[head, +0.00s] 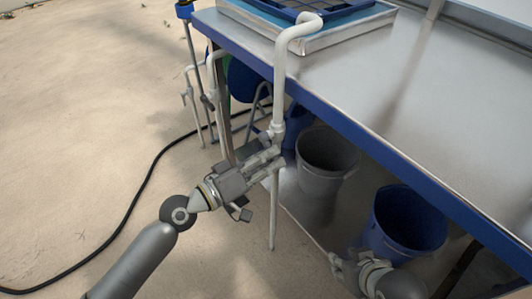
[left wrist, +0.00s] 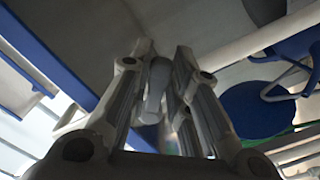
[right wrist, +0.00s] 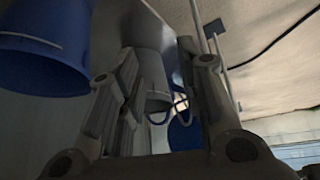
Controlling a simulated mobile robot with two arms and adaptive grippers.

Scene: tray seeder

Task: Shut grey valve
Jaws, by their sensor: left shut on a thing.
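A pale pipe (head: 280,85) bends down from the tray bed over the table's edge and runs to a thin lower pipe (head: 273,215) near the floor. My left gripper (head: 274,152) is at the fitting where the two meet. In the left wrist view its fingers are closed around a grey valve part (left wrist: 156,88). The fingers largely hide the valve in the head view, so I cannot tell its handle's angle. My right gripper (head: 347,259) is open and empty, low at the bottom right, apart from the pipe. Its spread fingers also show in the right wrist view (right wrist: 157,58).
A grey bucket (head: 325,178) and a blue bucket (head: 400,235) stand under the metal table (head: 440,110). The blue table edge (head: 345,125) lies close to the right of the pipe. A black hose (head: 148,183) crosses the otherwise clear sandy floor at left.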

